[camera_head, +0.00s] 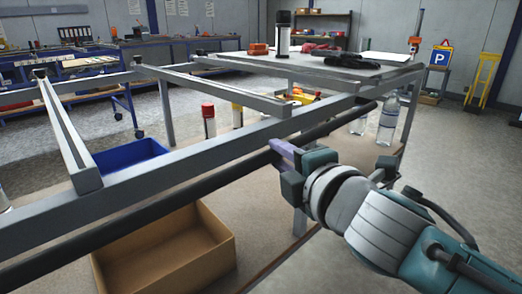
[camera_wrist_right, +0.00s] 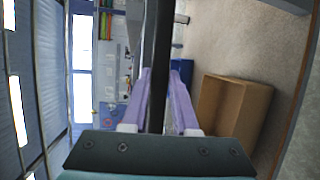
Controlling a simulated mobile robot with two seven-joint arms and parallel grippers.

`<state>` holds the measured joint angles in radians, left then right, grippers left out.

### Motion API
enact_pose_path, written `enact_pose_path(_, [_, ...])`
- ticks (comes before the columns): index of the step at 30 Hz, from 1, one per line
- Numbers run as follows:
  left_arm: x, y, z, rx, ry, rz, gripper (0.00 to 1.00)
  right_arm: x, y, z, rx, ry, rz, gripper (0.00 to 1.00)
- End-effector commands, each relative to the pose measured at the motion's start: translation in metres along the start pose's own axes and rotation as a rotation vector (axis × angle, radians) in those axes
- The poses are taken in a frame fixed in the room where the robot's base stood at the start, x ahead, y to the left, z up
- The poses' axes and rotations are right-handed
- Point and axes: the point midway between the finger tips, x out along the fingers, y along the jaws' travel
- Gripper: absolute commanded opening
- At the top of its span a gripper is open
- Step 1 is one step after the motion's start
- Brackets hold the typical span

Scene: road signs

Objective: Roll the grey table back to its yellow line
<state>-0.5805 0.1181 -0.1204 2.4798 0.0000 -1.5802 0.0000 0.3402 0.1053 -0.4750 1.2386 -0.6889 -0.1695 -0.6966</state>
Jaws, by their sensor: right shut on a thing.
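The grey table (camera_head: 195,153) fills the middle of the head view as an open metal frame with a grey top panel (camera_head: 300,68) at its far end. A dark round bar (camera_head: 150,212) runs along its near side. My right gripper (camera_head: 284,150) has its purple fingers on this bar, right of the middle. In the right wrist view the purple fingers (camera_wrist_right: 160,78) lie on either side of the dark bar (camera_wrist_right: 159,35), shut on it. My left gripper is not in view. I see no yellow line on the floor.
A cardboard box (camera_head: 170,250) and a blue bin (camera_head: 130,155) are on the board below the frame. Bottles (camera_head: 388,120) stand at the right end. Blue workbenches (camera_head: 150,45) line the back left. A yellow hand truck (camera_head: 481,80) and blue parking sign (camera_head: 440,55) stand far right.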

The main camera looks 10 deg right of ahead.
Motion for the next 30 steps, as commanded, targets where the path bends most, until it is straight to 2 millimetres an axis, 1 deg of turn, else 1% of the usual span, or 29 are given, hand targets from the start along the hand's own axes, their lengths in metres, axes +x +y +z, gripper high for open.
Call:
enact_pose_path(1, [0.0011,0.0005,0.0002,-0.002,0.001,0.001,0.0,-0.0015,-0.0133,0.0042,-0.002,-0.014,-0.03,0.0])
enact_pose_path(15, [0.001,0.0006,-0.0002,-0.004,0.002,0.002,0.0,-0.0015,-0.0134,0.0038,-0.001,-0.013,-0.03,0.0])
enact_pose_path(16, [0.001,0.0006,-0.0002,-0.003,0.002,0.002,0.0,-0.0015,-0.0135,0.0038,-0.001,-0.013,-0.03,0.31])
enact_pose_path(18, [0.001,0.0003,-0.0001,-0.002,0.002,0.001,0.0,-0.0014,-0.0132,0.0037,-0.001,-0.013,-0.03,0.38])
enact_pose_path(23, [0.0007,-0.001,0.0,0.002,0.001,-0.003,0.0,-0.001,-0.0109,0.0032,0.0,-0.012,-0.025,0.56])
enact_pose_path(30, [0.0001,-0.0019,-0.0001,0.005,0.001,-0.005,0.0,-0.0008,-0.0074,0.002,0.0,-0.008,-0.018,0.57])
